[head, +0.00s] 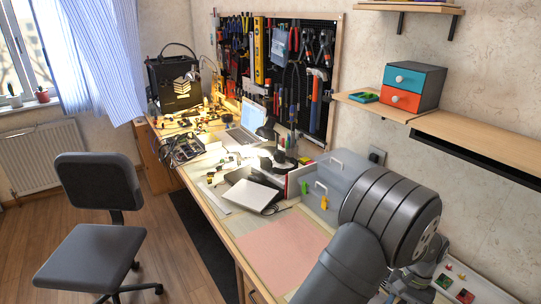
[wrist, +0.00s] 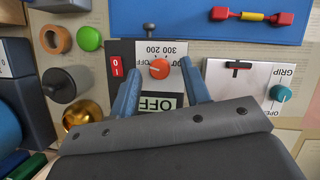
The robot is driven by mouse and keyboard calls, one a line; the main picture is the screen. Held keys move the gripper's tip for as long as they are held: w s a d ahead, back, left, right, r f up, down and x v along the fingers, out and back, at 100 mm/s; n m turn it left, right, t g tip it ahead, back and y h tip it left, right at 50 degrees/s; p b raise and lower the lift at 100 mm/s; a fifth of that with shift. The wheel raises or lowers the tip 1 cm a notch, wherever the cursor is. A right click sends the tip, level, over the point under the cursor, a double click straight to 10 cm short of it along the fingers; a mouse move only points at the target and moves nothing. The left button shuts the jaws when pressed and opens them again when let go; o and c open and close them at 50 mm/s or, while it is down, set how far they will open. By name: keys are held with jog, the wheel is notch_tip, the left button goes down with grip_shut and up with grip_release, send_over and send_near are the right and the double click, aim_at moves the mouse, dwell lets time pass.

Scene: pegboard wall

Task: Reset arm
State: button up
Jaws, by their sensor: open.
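In the wrist view, my gripper (wrist: 161,68) shows two blue fingers, apart, with nothing held between them. They point at a dark panel with an orange knob (wrist: 159,69), a red switch (wrist: 116,67) and a display reading "OFF" (wrist: 158,103). The fingers overlap the panel in the picture; I cannot tell whether they touch it. In the head view, my large grey arm fills the lower right, and the gripper's fingers cannot be made out there.
In the wrist view, a white panel with a teal knob (wrist: 280,93) lies to the right. A blue board (wrist: 200,15) is above, and a gold round object (wrist: 82,115) is at left. In the head view, a pink mat (head: 272,245) lies clear on the bench beside my arm.

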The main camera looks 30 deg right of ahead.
jog(key=m+t, duration=0.1)
jog(key=m, duration=0.3)
jog(key=m+t, duration=0.1)
jog(key=m, duration=0.1)
jog(key=shift+s+m+t, duration=0.3)
jog(key=shift+s, duration=0.05)
jog(key=m+t, duration=0.1)
jog(key=m, duration=0.2)
jog(key=m+t+h, duration=0.1)
jog(key=m, duration=0.1)
jog(key=shift+s+a+m, duration=0.15)
jog(key=shift+m, duration=0.25)
jog(key=shift+o, duration=0.3)
jog(key=o, duration=1.2)
jog(key=w+d+r+m+g+h, duration=0.2)
jog(key=w+d+r+m, duration=0.3)
jog(key=r, duration=0.6)
jog(key=w+d+r+m+g+h, duration=0.1)
jog(key=w+d+r+m, duration=0.4)
jog(key=r, duration=0.6)
notch_tip(320, 180, down, 10)
jog(key=w+d+n, duration=0.1)
jog(key=shift+w+r, duration=0.2)
